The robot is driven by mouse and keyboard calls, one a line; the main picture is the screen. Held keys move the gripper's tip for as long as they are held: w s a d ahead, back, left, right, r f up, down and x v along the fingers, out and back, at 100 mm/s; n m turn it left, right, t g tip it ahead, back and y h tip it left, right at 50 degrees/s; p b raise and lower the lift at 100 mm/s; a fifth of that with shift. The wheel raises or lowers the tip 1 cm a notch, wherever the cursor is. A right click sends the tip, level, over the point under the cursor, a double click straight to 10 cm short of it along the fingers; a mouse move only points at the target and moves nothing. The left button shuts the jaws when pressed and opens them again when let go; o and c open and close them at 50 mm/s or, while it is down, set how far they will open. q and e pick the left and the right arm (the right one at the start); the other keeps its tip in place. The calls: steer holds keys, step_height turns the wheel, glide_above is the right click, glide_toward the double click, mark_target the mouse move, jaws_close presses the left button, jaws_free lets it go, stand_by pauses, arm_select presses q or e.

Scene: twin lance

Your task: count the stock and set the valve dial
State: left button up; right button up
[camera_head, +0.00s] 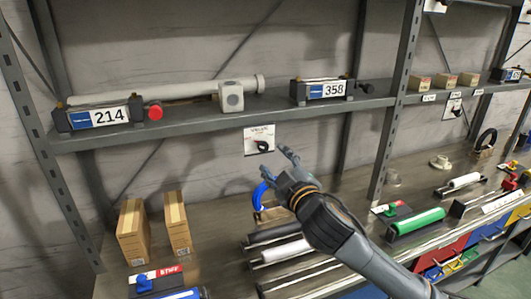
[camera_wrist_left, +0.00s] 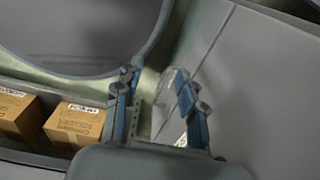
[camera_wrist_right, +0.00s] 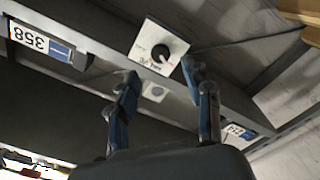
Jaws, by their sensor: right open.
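The valve dial is a white plate (camera_head: 259,140) with a black knob, on the wall below the shelf. In the right wrist view the dial (camera_wrist_right: 158,48) shows tilted, just beyond my fingertips. My right gripper (camera_head: 277,164) is open and empty, close below and right of the plate; I see no contact. Two upright cardboard boxes (camera_head: 132,231) (camera_head: 178,226) stand on the bench at left.
Number plates reading 214 (camera_head: 108,116) and 358 (camera_head: 327,90) stand on the shelf (camera_head: 200,120), with a pale pipe (camera_head: 150,94) and a white block (camera_head: 231,97).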

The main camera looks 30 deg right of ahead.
mark_target(264, 148)
steer(key=p+x, duration=0.1)
steer(key=x, duration=0.6)
steer(key=shift+p, duration=0.3)
jaws_close()
